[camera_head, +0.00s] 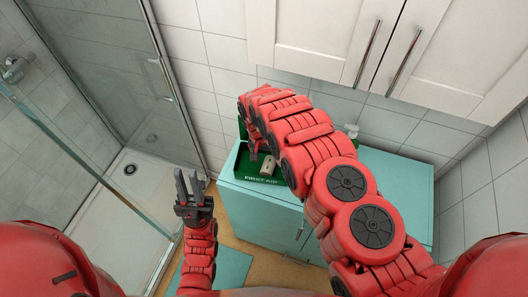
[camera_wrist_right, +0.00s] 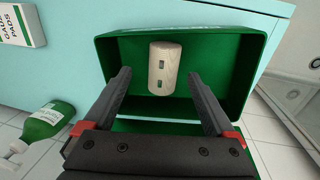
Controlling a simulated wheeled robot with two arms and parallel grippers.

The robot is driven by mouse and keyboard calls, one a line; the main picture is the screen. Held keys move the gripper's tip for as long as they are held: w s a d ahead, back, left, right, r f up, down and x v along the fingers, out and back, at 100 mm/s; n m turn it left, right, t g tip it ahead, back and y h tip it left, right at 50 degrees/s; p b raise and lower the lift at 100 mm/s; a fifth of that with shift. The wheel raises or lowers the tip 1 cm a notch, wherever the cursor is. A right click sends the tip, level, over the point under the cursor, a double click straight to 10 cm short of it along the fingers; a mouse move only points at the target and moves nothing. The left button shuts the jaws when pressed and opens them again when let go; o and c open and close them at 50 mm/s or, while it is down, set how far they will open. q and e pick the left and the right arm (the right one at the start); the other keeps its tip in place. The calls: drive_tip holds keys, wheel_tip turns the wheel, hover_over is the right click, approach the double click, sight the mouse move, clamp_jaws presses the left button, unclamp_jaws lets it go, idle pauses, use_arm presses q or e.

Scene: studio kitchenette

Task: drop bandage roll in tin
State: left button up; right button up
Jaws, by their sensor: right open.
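The green first-aid tin (camera_head: 262,179) stands open near the left end of the teal cabinet top. The tin also fills the middle of the right wrist view (camera_wrist_right: 225,45). A beige bandage roll (camera_wrist_right: 165,68) shows inside the tin's walls, and also in the head view (camera_head: 268,166). My right gripper (camera_wrist_right: 158,80) is open over the tin, its fingers on either side of the roll's lower end with gaps visible. In the head view my right arm hides part of the tin. My left gripper (camera_head: 187,172) is open and empty, left of the cabinet.
A green pump bottle (camera_wrist_right: 45,122) and a white gauze pads box (camera_wrist_right: 22,25) are beside the tin. The teal cabinet top (camera_head: 380,180) is bare at right. Wall cupboards (camera_head: 330,35) hang above. A glass shower enclosure (camera_head: 90,100) stands at left.

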drive_tip(key=shift+r+b, duration=0.4)
drive_tip(key=shift+r, duration=0.05)
wheel_tip(320, 180, up, 16)
drive_tip(key=a+p, duration=0.2)
drive_tip(key=p, duration=0.2)
drive_tip(key=shift+w+a+r+p, duration=0.15)
drive_tip(key=shift+w+a+p, duration=0.15)
drive_tip(key=shift+w+p, duration=0.1)
